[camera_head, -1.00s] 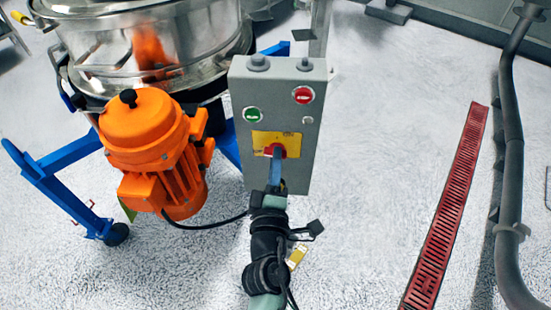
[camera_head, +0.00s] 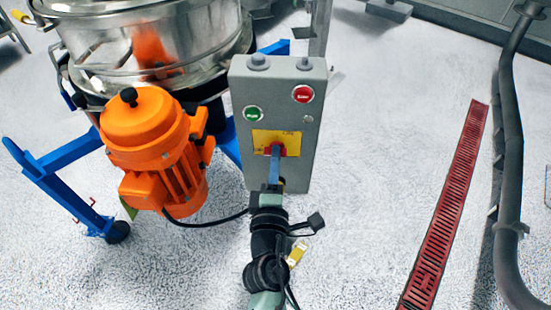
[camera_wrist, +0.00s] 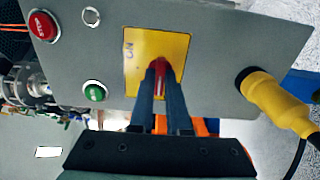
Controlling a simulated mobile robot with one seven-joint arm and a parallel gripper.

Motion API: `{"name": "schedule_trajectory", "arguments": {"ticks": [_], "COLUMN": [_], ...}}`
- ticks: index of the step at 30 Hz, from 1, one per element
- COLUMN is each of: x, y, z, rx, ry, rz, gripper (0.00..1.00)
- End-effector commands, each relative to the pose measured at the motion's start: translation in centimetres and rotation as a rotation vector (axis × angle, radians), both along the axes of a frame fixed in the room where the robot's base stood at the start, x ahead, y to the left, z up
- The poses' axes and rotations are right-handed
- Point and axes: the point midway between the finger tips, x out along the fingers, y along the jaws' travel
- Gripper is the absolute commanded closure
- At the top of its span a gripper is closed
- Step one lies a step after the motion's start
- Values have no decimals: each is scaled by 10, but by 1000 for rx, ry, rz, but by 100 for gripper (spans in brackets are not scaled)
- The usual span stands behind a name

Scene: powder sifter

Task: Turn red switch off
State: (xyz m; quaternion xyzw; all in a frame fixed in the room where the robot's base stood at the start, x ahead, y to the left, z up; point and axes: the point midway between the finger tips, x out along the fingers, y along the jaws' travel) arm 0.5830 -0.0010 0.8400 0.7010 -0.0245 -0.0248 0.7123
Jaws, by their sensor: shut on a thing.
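The red switch (camera_head: 275,150) is a rotary knob on a yellow plate (camera_head: 291,137), on the front of a grey control box (camera_head: 307,165). In the wrist view, the knob (camera_wrist: 158,66) sits between my fingertips. My gripper (camera_head: 274,158) is shut on it, one finger on each side. The fingers hide part of the knob and the lower part of the yellow plate (camera_wrist: 136,65). An "ON" marking shows at the plate's upper left in the wrist view. The knob's exact angle is hard to read.
The box also has a green button (camera_head: 252,114) and a red push button (camera_head: 303,94). A yellow plug (camera_wrist: 277,103) with a cable juts from the box. An orange motor (camera_head: 150,140) and steel sifter stand left. Open floor lies right, toward a red drain grate (camera_head: 445,205).

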Motion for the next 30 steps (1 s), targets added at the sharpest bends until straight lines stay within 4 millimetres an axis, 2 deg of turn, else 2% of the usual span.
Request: {"name": "schedule_trajectory", "arguments": {"ticks": [1,5,17,22,30], "x": [0,0,-5,-28,-80], "y": [0,0,0,1,5], "z": [-1,-1,-1,-2,-4], "rx": [-1,0,0,1,0], "ry": [2,1,1,2,4], "rz": [1,0,0,-1,0], "gripper": [80,56,55,55,55]}}
